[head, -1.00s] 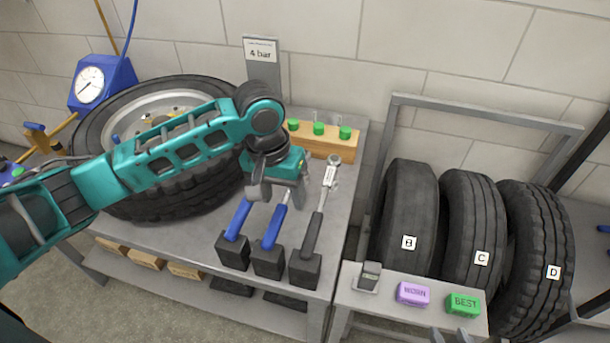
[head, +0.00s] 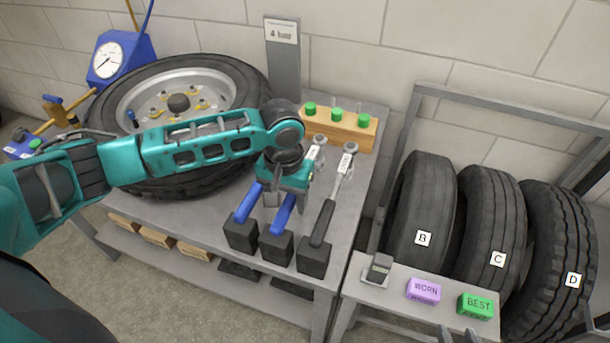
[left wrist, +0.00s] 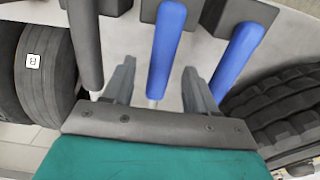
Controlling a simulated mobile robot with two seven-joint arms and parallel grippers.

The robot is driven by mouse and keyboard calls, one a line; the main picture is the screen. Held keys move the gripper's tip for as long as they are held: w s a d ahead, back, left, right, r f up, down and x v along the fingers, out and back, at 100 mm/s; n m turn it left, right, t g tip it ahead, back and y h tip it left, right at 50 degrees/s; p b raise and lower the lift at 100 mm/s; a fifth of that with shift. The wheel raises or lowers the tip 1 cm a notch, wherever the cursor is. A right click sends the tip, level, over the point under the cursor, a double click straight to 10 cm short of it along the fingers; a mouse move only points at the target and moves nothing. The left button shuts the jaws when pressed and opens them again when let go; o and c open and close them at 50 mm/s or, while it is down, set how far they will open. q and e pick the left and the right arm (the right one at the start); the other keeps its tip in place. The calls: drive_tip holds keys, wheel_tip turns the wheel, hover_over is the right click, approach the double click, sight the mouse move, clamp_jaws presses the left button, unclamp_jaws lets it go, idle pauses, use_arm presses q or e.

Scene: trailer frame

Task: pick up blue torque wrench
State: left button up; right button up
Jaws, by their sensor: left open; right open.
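Two blue-handled wrenches stand in black holders at the table's front: a left one (head: 247,204) and a middle one (head: 284,213). A black-handled wrench (head: 323,222) is to their right. My left gripper (head: 285,202) is open above the middle blue wrench. In the left wrist view, that blue handle (left wrist: 166,45) lies between the open fingers (left wrist: 160,88), with visible gaps beside it. The other blue handle (left wrist: 238,60) is outside the right finger, the black handle (left wrist: 86,45) outside the left. My right gripper's fingertips (head: 457,337) show apart and empty at the bottom edge.
A wheel (head: 240,85) lies on the table behind my left arm. A wooden block (head: 345,134) with green-topped pieces is at the back. Right are tyres B (head: 420,205), C and D in a rack, and a side shelf (head: 395,291) with purple WORN and green BEST blocks.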

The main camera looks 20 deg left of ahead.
use_arm(q)
wheel_tip(320, 180, down, 2)
drive_tip(key=shift+f, duration=0.25)
clamp_jaws()
drive_tip(key=shift+w+r, duration=0.1)
